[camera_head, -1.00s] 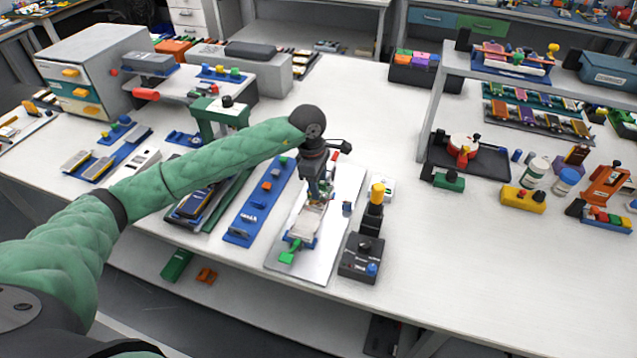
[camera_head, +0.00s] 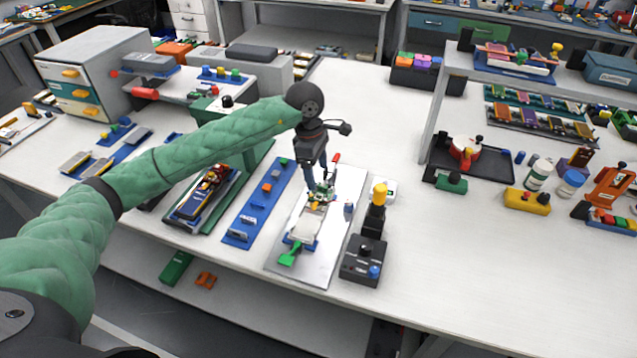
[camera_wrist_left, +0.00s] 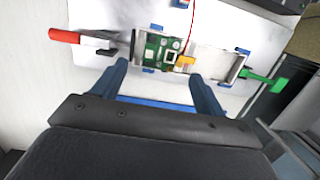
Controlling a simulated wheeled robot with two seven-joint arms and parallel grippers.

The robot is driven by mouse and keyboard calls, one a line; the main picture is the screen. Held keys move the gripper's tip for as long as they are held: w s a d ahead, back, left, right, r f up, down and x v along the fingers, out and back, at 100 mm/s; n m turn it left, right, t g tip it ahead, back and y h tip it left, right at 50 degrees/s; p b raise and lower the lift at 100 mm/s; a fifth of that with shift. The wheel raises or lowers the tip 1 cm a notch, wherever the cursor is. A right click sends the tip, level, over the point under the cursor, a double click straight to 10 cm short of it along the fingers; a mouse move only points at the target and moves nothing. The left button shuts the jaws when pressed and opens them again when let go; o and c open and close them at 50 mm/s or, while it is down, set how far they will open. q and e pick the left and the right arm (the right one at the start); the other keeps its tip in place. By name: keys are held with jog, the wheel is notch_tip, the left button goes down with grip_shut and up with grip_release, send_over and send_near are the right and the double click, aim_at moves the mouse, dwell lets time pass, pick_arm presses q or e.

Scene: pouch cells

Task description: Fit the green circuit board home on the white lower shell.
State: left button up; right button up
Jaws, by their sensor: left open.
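The white lower shell (camera_wrist_left: 218,62) lies on a pale plate (camera_head: 331,211) near the table's front, and in the head view it is the white piece (camera_head: 302,229). The green circuit board (camera_wrist_left: 152,50) lies in or on one end of the shell, the end by the red-handled tool. I cannot tell whether it is fully seated. A yellow part with a red wire sits at its edge. My left gripper (camera_wrist_left: 160,88) is open, its blue fingers apart on the near side of the shell and board. In the head view my left gripper (camera_head: 313,188) is over the board's end.
A red-handled tool (camera_wrist_left: 66,36) and a green-handled piece (camera_wrist_left: 262,82) lie at the shell's ends. A black device with a yellow top (camera_head: 364,257) stands right of the plate. A blue strip (camera_head: 258,203) lies left. Free table lies further right.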

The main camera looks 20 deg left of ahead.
pick_arm(q)
notch_tip(320, 180, up, 2)
jog(key=shift+a+r, duration=0.1)
jog(key=shift+a, duration=0.05)
dwell(0.7)
